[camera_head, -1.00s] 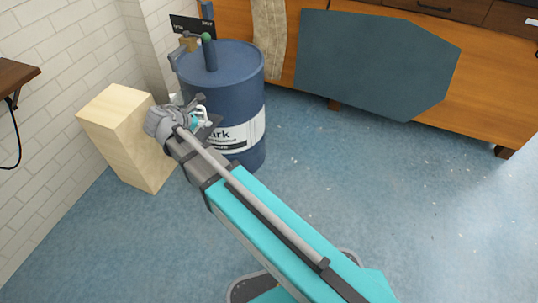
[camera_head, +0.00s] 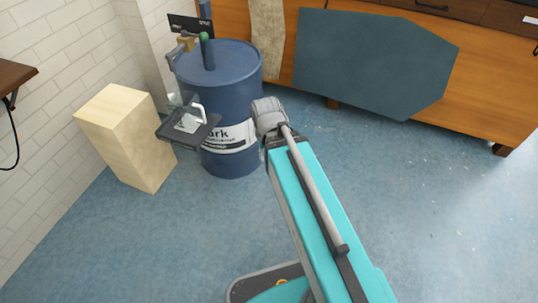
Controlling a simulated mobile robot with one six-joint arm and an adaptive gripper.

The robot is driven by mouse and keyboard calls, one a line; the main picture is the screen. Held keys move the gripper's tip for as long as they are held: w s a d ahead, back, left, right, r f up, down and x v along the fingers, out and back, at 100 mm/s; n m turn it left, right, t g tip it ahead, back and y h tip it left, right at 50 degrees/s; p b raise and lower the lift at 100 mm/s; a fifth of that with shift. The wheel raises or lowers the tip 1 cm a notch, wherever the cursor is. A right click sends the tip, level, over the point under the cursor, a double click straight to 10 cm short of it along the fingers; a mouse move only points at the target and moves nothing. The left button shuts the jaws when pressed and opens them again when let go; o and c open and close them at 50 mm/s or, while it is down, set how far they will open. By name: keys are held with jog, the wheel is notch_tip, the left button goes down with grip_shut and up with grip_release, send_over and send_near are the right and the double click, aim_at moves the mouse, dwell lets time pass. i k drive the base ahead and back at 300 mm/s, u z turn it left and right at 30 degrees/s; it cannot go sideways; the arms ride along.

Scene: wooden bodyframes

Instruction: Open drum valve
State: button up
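The blue drum (camera_head: 222,72) stands upright near the wall corner, with a white label (camera_head: 230,137) on its side.
A pale wooden block (camera_head: 125,135) stands left of the drum. A dark tray-like piece with a white handle (camera_head: 188,128) is in front of the drum. A black plate with white text (camera_head: 190,24) is behind it. Wooden cabinets (camera_head: 480,90) line the back. The floor at right is clear.

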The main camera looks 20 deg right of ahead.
aim_at(203, 36)
jog(key=u, duration=0.05)
jog(key=k, duration=1.35)
jog(key=z, duration=0.35)
jog(key=i, duration=0.75)
jog(key=z, duration=0.4)
jog(key=i, duration=0.95)
jog(key=u, duration=0.7)
